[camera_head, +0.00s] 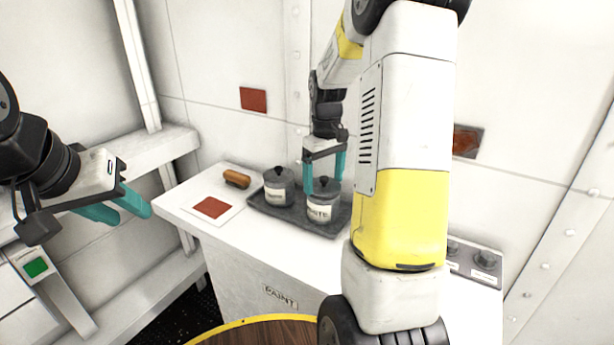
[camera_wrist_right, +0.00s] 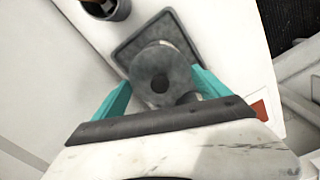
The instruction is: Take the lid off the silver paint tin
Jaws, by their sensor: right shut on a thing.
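Two grey lidded tins stand on a dark tray (camera_head: 262,209) on the white counter. The right-hand tin (camera_head: 319,212) has a pale, partly readable label and a grey lid with a dark knob. The left-hand tin (camera_head: 278,193) has a similar lid. My right gripper (camera_head: 324,177) points down over the right-hand tin, shut, its teal fingers on either side of the lid. In the right wrist view the round lid (camera_wrist_right: 150,66) lies between the fingers; I see no clear gap under it. My left gripper (camera_head: 119,206) is open and empty, away from the counter at the left.
A brown roll-shaped object (camera_head: 237,178) and a red square (camera_head: 212,207) lie on the counter left of the tray. Knobs (camera_head: 484,258) sit at the right. A dark container (camera_wrist_right: 106,8) shows in the right wrist view. My right arm hides part of the counter.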

